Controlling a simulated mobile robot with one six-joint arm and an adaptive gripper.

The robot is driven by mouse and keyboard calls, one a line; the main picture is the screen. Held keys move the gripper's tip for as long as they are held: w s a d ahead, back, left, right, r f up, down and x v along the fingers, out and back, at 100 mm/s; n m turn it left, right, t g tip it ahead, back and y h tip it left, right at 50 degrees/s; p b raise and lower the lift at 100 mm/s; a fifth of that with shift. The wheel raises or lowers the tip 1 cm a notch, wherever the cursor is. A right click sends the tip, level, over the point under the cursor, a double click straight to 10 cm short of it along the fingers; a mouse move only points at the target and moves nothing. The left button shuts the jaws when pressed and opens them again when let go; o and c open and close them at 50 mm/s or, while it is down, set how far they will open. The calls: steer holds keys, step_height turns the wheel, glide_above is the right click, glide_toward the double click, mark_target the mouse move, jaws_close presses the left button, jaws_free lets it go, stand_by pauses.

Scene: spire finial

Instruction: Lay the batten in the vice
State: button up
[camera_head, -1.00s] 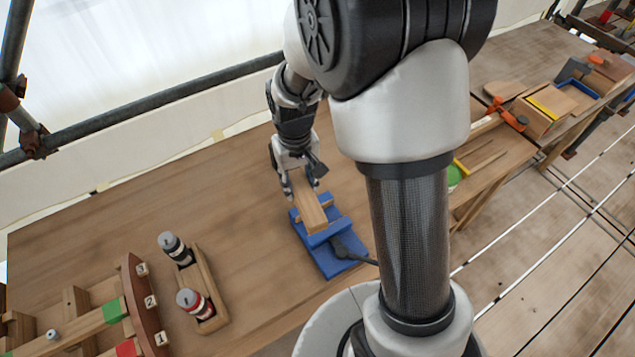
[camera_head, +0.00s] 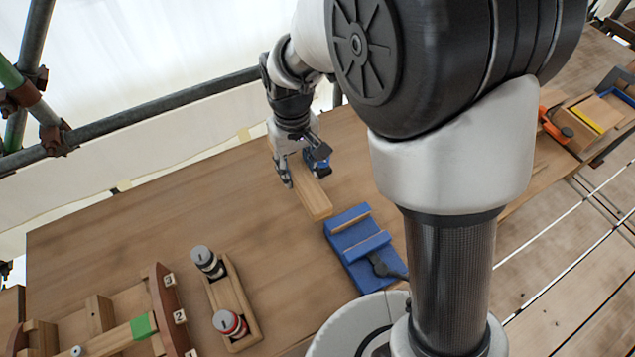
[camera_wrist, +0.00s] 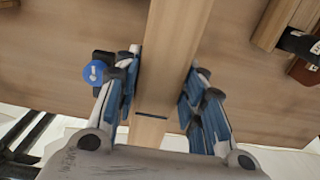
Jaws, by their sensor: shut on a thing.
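The batten, a pale wooden bar (camera_head: 313,198), is between the fingers of my gripper (camera_head: 304,177). My gripper is shut on it. In the wrist view the batten (camera_wrist: 176,50) runs up the picture between the two blue-lined fingers (camera_wrist: 164,80). The blue vice (camera_head: 350,222) stands on the bench, with wooden strips along its jaws and a dark handle at its front right. The batten's near end is just up and left of the vice, apart from it. Whether the batten touches the bench is hard to tell.
A wooden rack (camera_head: 246,309) with two capped bottles stands left of the vice. Further left is a wooden frame with numbered tags (camera_head: 170,303). A scaffold rail (camera_head: 150,116) runs behind the bench. The bench between rack and batten is clear.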

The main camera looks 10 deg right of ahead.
steer(key=b, duration=0.5)
glide_above(301, 218)
step_height(301, 218, down, 15)
steer(key=shift+s, duration=0.1)
steer(key=shift+f+b, duration=0.6)
steer(key=shift+f, duration=1.75)
steer(key=shift+f, duration=0.2)
steer(key=o, duration=1.3)
steer(key=shift+c, duration=0.2)
